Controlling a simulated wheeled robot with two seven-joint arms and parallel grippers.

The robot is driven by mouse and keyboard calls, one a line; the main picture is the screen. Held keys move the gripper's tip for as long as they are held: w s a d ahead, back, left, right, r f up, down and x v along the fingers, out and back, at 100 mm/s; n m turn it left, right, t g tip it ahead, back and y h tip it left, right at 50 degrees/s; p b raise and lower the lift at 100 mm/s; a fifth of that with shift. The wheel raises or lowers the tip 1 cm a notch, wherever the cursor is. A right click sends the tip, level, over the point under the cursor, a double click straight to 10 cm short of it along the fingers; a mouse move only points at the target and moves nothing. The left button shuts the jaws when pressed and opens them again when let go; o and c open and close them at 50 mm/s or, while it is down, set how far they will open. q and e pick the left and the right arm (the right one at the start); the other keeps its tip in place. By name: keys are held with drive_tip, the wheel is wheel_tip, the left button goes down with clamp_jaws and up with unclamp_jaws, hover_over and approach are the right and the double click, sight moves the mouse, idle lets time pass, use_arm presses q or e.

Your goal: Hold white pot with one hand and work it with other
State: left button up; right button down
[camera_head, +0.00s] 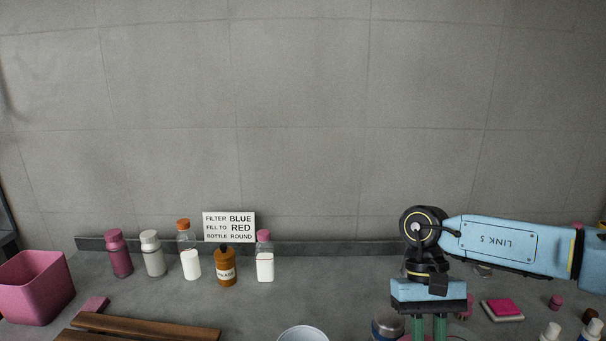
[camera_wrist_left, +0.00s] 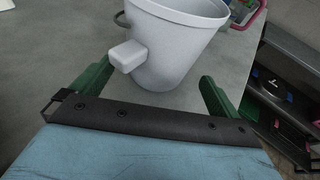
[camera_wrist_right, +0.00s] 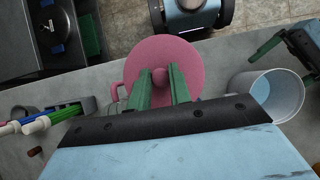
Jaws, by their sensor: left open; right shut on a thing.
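The white pot (camera_wrist_left: 178,50) stands open and looks empty in the left wrist view, with a block-shaped handle (camera_wrist_left: 127,56) facing my left gripper. Its rim (camera_head: 303,330) shows at the bottom edge of the head view, and the pot (camera_wrist_right: 268,92) is at the right in the right wrist view. My left gripper (camera_wrist_left: 155,76) is open, its fingers either side of the handle but short of it. My right gripper (camera_wrist_right: 160,72) is shut on the knob of a pink round lid (camera_wrist_right: 185,50). Whether that lid rests on a vessel is hidden.
Several bottles (camera_head: 225,267) stand along the back, beside a sign (camera_head: 229,226) reading filter blue, fill to red, bottle round. A pink bin (camera_head: 35,288) and wooden boards (camera_head: 140,330) are at left. A pink block (camera_head: 502,307) and small bottles (camera_head: 551,332) are at right.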

use_arm(q)
drive_tip(key=shift+b+x, duration=0.6)
drive_tip(key=shift+x, duration=2.45)
drive_tip(key=c, duration=0.5)
drive_tip(key=shift+a, duration=0.1)
